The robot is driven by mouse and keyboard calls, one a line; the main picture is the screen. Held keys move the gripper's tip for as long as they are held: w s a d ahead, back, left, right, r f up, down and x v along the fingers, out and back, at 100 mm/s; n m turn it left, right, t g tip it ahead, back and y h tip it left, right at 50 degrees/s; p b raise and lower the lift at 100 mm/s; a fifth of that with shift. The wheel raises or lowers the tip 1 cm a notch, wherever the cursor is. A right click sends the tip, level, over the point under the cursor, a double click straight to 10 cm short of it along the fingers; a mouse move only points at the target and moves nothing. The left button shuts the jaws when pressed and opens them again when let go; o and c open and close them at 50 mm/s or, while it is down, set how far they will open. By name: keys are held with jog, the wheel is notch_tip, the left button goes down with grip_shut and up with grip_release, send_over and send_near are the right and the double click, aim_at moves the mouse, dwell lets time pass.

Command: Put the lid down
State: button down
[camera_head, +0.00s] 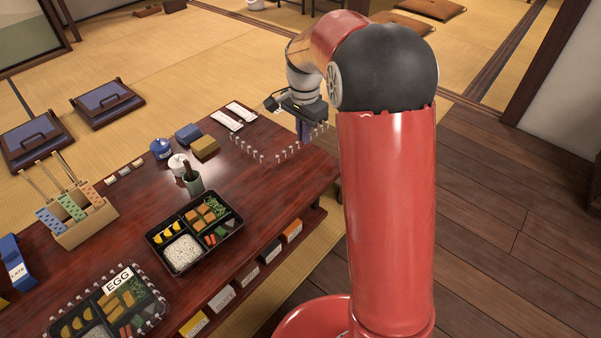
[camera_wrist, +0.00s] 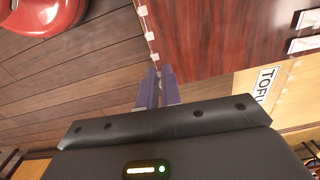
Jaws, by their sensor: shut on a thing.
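A clear lid (camera_head: 262,157), seen mainly by the small pale tabs along its rim, is at the far right end of the dark red table (camera_head: 290,185). My gripper (camera_head: 303,136) points down and is shut on the lid's right side. In the wrist view, the blue fingers (camera_wrist: 158,76) are close together at the lid's tabbed rim (camera_wrist: 149,36). Whether the lid touches the table or hangs just above it, I cannot tell. An open black bento box (camera_head: 213,252) with rice, egg and vegetables stands at the table's front middle.
A lidded bento marked EGG (camera_head: 110,306) stands front left. A wooden rack (camera_head: 77,216) is at left.

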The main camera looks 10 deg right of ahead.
notch_tip(320, 180, down, 19)
jog(key=shift+f+b, duration=0.1)
jog(key=shift+b, duration=0.8)
jog(key=shift+f, duration=0.2)
jog(key=c, duration=1.6)
grip_release()
jog(key=shift+r, duration=0.1)
